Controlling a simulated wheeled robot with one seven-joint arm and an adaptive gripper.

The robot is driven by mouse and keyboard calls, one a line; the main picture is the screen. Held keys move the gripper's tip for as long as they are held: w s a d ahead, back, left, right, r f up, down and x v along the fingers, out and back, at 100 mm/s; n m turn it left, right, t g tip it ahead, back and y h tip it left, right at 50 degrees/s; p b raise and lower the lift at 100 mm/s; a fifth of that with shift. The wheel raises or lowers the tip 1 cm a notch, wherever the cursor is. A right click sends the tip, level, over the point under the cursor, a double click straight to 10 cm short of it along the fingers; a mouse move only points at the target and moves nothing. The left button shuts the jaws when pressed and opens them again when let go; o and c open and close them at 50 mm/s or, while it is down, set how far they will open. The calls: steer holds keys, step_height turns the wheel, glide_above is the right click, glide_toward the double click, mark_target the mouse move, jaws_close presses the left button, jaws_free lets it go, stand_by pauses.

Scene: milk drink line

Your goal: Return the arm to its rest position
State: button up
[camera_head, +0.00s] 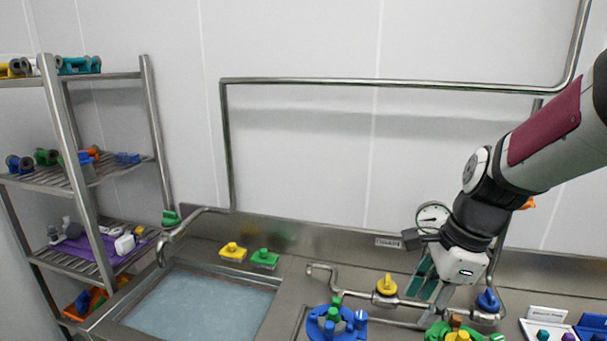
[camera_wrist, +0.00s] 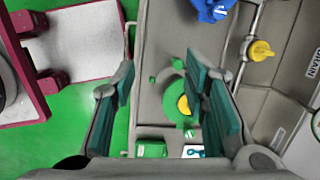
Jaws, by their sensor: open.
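My gripper (camera_head: 424,284) is at the right of the head view, hanging from my arm above the steel counter, with its teal fingers pointing down. The wrist view shows my gripper (camera_wrist: 163,85) with its two teal finger pads wide apart and nothing held between them. A green part with a yellow centre (camera_wrist: 181,104) lies below, seen between the fingers and partly covered by the right one. It cannot be told from these views how far the fingers are above it.
A water-filled sink (camera_head: 200,305) is at the left of the counter, beside a shelf rack (camera_head: 75,150). Pipes with a yellow valve (camera_head: 387,287) and blue valve (camera_head: 488,300) run near my gripper. A blue fixture (camera_head: 320,328) stands in front. A pressure gauge (camera_head: 432,214) is behind.

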steer(key=s+a+r+n+t+h, duration=0.1)
steer(key=s+r+n, duration=0.3)
steer(key=n, duration=0.5)
steer(key=s+r+n+t+h, duration=0.1)
steer(key=s+r+n+t, duration=0.2)
steer(key=s+n, duration=0.6)
step_height(320, 180, up, 3)
steer(key=shift+a+f+n+b, duration=0.2)
steer(key=shift+a+n+b, duration=0.2)
steer(key=shift+n, duration=0.4)
steer(key=shift+c, duration=0.9)
steer(key=shift+d, duration=0.15)
